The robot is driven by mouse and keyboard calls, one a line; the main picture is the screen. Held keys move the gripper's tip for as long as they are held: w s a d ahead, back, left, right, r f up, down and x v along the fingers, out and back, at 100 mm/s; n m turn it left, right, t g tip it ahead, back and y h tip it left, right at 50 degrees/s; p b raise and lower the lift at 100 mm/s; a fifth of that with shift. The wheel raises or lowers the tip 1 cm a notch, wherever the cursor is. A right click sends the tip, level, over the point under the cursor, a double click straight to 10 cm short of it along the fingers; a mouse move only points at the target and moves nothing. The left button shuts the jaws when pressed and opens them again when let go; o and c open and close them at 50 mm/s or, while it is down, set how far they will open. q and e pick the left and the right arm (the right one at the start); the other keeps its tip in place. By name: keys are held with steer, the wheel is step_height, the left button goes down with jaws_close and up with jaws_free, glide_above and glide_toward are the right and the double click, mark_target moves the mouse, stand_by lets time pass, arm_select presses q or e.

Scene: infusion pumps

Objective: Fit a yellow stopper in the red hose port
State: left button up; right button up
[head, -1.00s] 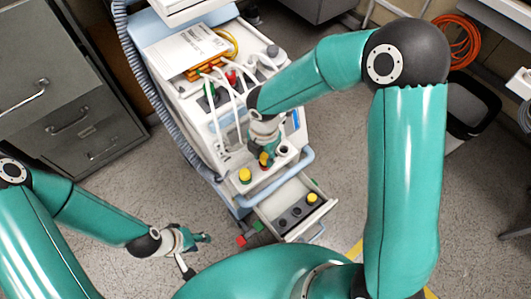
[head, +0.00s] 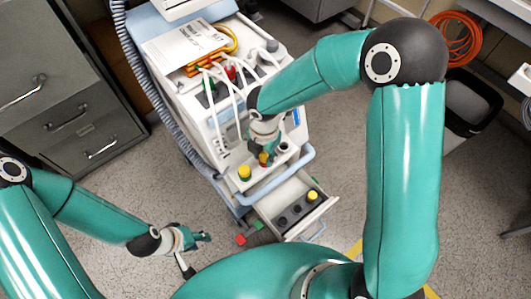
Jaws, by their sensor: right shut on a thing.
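The pump cart (head: 190,105) stands in the middle, with a row of ports on its front ledge. My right gripper (head: 264,153) points down over the middle of this ledge and is shut on a yellow stopper (head: 263,158). Red of the red hose port (head: 269,163) shows right at the stopper; I cannot tell how deep the stopper sits. Another yellow stopper (head: 244,172) is on the ledge to the left. A third yellow stopper (head: 312,196) is in the open drawer (head: 323,207). My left gripper (head: 199,252) looks open and empty, low over the floor left of the cart.
A dark port (head: 284,147) is on the ledge to the right. A pale blue handle rail (head: 285,179) runs before the ledge, above the drawer. Dark round pieces (head: 289,215) lie in the drawer. Grey cabinets (head: 70,100) stand left. Floor is free between cabinets and cart.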

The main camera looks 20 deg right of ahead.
steer(key=shift+s+f, duration=0.15)
steer(key=shift+f, duration=0.2)
steer(key=o, duration=0.9)
steer(key=shift+f, duration=0.1)
